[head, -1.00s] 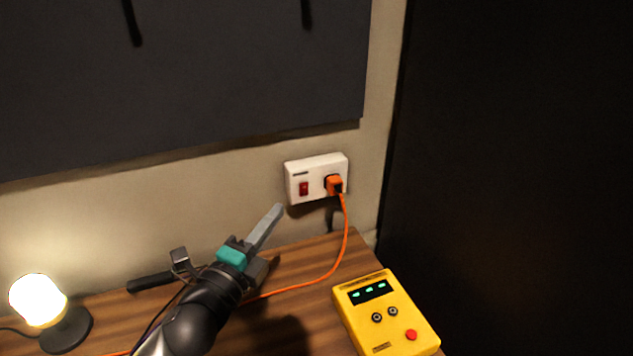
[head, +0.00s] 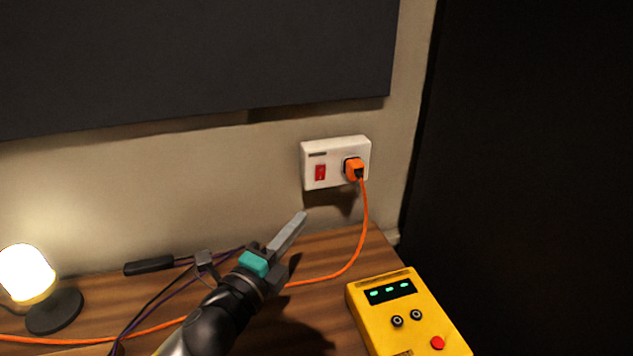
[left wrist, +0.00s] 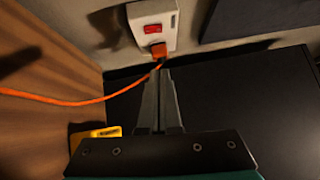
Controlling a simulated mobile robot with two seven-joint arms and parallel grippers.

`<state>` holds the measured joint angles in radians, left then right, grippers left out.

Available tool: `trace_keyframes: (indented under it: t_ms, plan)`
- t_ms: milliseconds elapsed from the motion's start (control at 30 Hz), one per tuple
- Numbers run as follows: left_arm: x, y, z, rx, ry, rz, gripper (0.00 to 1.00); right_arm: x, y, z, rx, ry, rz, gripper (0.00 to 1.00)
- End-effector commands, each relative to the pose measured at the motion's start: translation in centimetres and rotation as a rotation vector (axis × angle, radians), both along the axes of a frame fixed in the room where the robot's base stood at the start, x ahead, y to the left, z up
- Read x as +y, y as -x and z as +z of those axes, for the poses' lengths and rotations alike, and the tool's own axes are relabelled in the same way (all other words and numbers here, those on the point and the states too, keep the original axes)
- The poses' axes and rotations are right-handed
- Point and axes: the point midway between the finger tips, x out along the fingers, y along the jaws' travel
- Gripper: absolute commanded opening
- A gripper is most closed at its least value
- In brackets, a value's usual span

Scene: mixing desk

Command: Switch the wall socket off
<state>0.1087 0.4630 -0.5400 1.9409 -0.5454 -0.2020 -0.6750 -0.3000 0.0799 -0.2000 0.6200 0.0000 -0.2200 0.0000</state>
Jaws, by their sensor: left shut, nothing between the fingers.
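The white wall socket (head: 336,149) is on the wall above the back right of the desk. Its red rocker switch (head: 320,172) is on the left half, and an orange plug (head: 354,168) sits in the right half. In the left wrist view the socket (left wrist: 151,18), red switch (left wrist: 153,29) and plug (left wrist: 158,50) show at the top. My left gripper (head: 303,216) is shut and empty, below and in front of the socket, apart from the switch. Its fingertips also show in the left wrist view (left wrist: 161,72). My right gripper is out of view.
An orange cable (head: 365,222) hangs from the plug and runs left across the wooden desk (head: 330,247). A yellow meter box (head: 408,312) with lit green digits stands at the right. A lit lamp (head: 54,310) is at the far left. A dark panel (head: 200,60) covers the upper wall.

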Motion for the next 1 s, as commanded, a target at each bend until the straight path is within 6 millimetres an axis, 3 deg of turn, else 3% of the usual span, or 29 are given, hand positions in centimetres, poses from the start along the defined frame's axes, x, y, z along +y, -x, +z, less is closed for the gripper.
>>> trace_keyframes:
  t_ms: [267, 833, 1000]
  plan:
    - [-0.6, -1.2, 0.1, -0.002, 0.001, 0.000, 0.00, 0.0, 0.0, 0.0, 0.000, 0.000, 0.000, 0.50]
    - [-4.7, -9.1, 0.9, -0.002, 0.001, 0.000, 0.00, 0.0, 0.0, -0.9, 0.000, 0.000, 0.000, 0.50]
    - [-3.8, -11.2, 1.1, -0.001, -0.002, 0.002, 0.00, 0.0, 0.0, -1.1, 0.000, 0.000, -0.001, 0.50]
